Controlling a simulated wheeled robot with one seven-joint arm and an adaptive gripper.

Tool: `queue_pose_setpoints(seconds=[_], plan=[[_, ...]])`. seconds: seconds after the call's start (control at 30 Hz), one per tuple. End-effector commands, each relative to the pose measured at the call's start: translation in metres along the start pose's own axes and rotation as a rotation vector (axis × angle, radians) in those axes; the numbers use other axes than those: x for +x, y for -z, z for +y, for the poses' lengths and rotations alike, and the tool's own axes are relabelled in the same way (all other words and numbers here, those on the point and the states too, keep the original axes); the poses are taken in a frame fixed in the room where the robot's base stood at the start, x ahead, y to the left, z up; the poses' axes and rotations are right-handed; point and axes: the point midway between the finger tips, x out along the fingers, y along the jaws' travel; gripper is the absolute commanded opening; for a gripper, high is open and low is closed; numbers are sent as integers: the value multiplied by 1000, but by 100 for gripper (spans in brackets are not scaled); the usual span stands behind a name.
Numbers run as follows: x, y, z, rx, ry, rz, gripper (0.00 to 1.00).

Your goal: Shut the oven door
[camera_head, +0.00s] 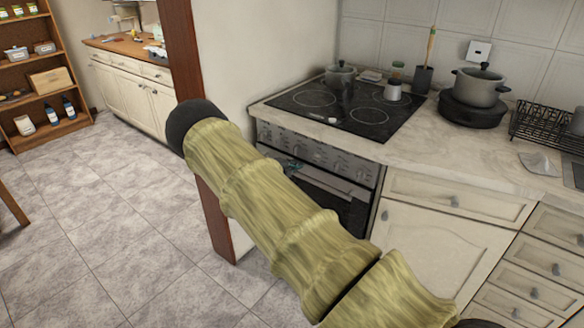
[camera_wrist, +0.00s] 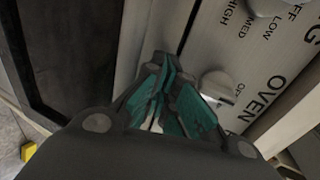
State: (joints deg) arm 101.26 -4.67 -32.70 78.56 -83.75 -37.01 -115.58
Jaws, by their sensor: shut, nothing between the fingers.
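The oven (camera_head: 318,155) is built in under the black hob, with a pale knob panel above its door. The oven door (camera_head: 352,210) has dark glass and a pale upper strip with a bar handle; it looks upright, and my arm hides much of it. I cannot tell whether it is fully flush. My gripper (camera_head: 292,167) is at the upper left of the oven front, near the door's top edge. In the wrist view my gripper (camera_wrist: 168,78) has its teal fingers together and empty, close to the oven knob (camera_wrist: 217,88). Contact is unclear.
A brown post (camera_head: 218,205) and wall end stand left of the oven. White cabinets (camera_head: 440,240) and drawers adjoin it on the right.

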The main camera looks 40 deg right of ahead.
Motion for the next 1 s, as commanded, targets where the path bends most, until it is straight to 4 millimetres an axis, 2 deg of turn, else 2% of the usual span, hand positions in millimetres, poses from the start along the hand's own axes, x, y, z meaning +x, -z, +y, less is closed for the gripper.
queue_pose_setpoints(seconds=[0.2, 0.37, 0.53, 1.0], plan=[[-3, 0, 0, 0, 1, 0, 0], [-17, 2, 3, -1, 1, 2, 0], [-41, 3, 12, 0, 0, 6, 0], [-112, 4, 11, 3, -1, 8, 0]])
